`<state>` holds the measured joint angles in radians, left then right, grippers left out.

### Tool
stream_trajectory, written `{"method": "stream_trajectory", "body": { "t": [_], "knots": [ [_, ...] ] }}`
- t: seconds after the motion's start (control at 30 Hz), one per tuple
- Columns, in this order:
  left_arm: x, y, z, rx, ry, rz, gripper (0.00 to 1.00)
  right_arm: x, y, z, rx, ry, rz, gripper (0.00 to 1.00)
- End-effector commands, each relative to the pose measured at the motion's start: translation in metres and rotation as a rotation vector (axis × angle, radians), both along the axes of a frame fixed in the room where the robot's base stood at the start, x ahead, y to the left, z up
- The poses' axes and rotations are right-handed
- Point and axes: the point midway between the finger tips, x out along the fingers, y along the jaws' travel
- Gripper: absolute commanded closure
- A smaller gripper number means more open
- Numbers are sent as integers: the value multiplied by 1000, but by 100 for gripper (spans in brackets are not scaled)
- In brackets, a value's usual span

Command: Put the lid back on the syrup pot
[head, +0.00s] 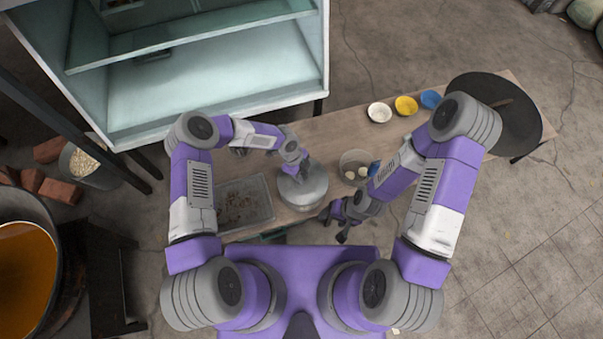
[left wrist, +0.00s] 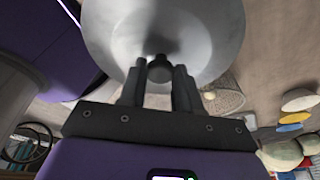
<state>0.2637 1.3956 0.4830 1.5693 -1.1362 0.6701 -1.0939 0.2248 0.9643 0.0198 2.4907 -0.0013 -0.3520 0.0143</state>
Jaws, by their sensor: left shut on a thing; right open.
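The lid (left wrist: 215,35) fills the top of the left wrist view as a wide grey metal disc with a dark knob. My left gripper (left wrist: 158,72) is shut on the knob. In the head view my left gripper (head: 292,166) is over the round grey metal lid and pot (head: 312,189) on the wooden table. The syrup pot's body is mostly hidden beneath the lid; I cannot tell whether the lid rests on the rim or hangs above it. My right gripper (head: 334,226) is open and empty at the table's near edge, right of the pot.
A shallow tray (head: 268,190) lies left of the pot. A clear bowl with pale balls (head: 353,156) stands to the right. White (head: 380,112), yellow (head: 406,106) and blue (head: 430,99) bowls stand farther back. A glass-shelved cabinet (head: 200,80) rises behind.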

Motion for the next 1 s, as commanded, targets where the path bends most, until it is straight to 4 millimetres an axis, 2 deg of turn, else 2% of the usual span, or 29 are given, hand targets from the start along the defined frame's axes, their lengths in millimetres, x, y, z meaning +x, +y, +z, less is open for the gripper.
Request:
{"method": "stream_trajectory", "body": {
  "t": [1.0],
  "knots": [
    [0,-1,0,0,-1,0,100,0,0,-5,0,0,0,37]
  ]
}}
